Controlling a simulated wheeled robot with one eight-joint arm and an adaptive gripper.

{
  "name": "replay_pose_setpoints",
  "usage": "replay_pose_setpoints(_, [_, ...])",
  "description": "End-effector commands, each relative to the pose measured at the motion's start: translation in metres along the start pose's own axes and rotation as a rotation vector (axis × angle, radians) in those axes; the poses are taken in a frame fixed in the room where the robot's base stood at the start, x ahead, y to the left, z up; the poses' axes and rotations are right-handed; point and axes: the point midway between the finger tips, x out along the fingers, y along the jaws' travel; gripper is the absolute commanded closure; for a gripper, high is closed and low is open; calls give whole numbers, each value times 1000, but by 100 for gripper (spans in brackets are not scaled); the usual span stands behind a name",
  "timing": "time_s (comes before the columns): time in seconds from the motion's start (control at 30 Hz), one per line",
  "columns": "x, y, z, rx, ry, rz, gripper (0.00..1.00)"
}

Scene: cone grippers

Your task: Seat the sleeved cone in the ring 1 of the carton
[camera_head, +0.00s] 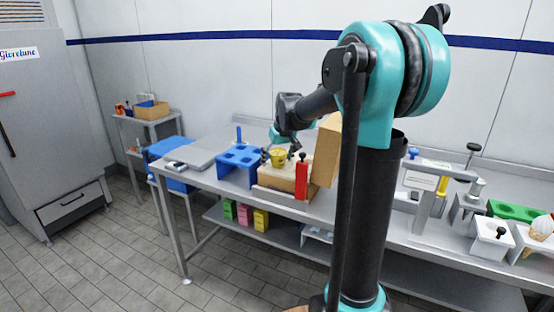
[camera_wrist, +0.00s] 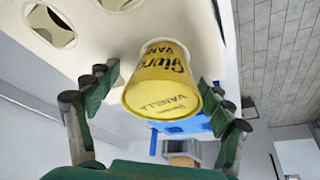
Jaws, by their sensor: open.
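A yellow tapered sleeve printed "VANILLA" (camera_wrist: 160,85), which I take for the sleeved cone, shows between my fingers in the wrist view. In the head view it (camera_head: 277,157) stands at the pale carton (camera_head: 270,178). The carton's cream panel with dark ring-like holes (camera_wrist: 95,35) fills the upper left of the wrist view. The sleeve's far end meets this panel; how deep it sits, and in which ring, I cannot tell. My gripper (camera_wrist: 162,82) is open, one finger on each side of the sleeve, with gaps visible. It also shows in the head view (camera_head: 280,150).
A red post with a black knob (camera_head: 302,178) and an upright tan board (camera_head: 327,150) stand close to the carton. A blue holed stand (camera_head: 240,158) is left of it. At the right are a green rack (camera_head: 515,211) and an ice cream cone in a stand (camera_head: 541,227).

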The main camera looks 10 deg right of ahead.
Motion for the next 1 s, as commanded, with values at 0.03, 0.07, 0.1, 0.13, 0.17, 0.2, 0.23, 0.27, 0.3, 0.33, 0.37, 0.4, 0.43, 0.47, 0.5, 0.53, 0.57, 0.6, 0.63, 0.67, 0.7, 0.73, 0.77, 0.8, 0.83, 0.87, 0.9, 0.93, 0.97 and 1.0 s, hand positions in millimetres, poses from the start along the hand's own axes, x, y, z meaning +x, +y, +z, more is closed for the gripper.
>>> replay_pose_setpoints(0.03, [0,0,0,0,0,0,19])
replay_pose_setpoints(0.07, [0,0,0,0,0,0,19])
replay_pose_setpoints(0.1, [0,0,0,0,0,0,19])
replay_pose_setpoints(0.13, [0,0,0,0,0,0,19])
replay_pose_setpoints(0.17, [0,0,0,0,0,0,19])
replay_pose_setpoints(0.2, [-1,0,0,0,0,0,19])
replay_pose_setpoints(0.23, [-2,0,0,0,0,0,19])
replay_pose_setpoints(0.27, [-4,0,0,0,0,0,19])
replay_pose_setpoints(0.3, [-8,0,0,0,0,0,19])
replay_pose_setpoints(0.33, [-12,0,0,0,0,0,19])
replay_pose_setpoints(0.37, [-16,0,0,0,0,0,19])
replay_pose_setpoints(0.4, [-22,0,0,0,0,0,19])
replay_pose_setpoints(0.43, [-28,0,0,1,0,0,19])
replay_pose_setpoints(0.47, [-34,0,1,1,0,0,19])
replay_pose_setpoints(0.5, [-42,0,0,1,0,0,19])
replay_pose_setpoints(0.53, [-49,0,0,1,0,0,19])
replay_pose_setpoints(0.57, [-55,0,1,1,0,0,19])
replay_pose_setpoints(0.6, [-63,0,1,1,0,0,19])
replay_pose_setpoints(0.63, [-70,0,0,1,0,0,19])
replay_pose_setpoints(0.67, [-75,0,1,1,0,0,19])
replay_pose_setpoints(0.7, [-83,0,0,1,0,0,19])
replay_pose_setpoints(0.73, [-88,0,0,1,0,0,19])
replay_pose_setpoints(0.77, [-93,0,1,1,0,0,19])
replay_pose_setpoints(0.8, [-99,0,0,1,0,0,19])
replay_pose_setpoints(0.83, [-103,0,0,1,0,0,19])
replay_pose_setpoints(0.87, [-106,0,0,1,0,0,19])
replay_pose_setpoints(0.9, [-110,0,0,0,0,0,19])
replay_pose_setpoints(0.93, [-113,0,0,0,0,0,19])
replay_pose_setpoints(0.97, [-115,0,0,0,0,0,19])
replay_pose_setpoints(1.0, [-117,0,0,0,0,0,19])
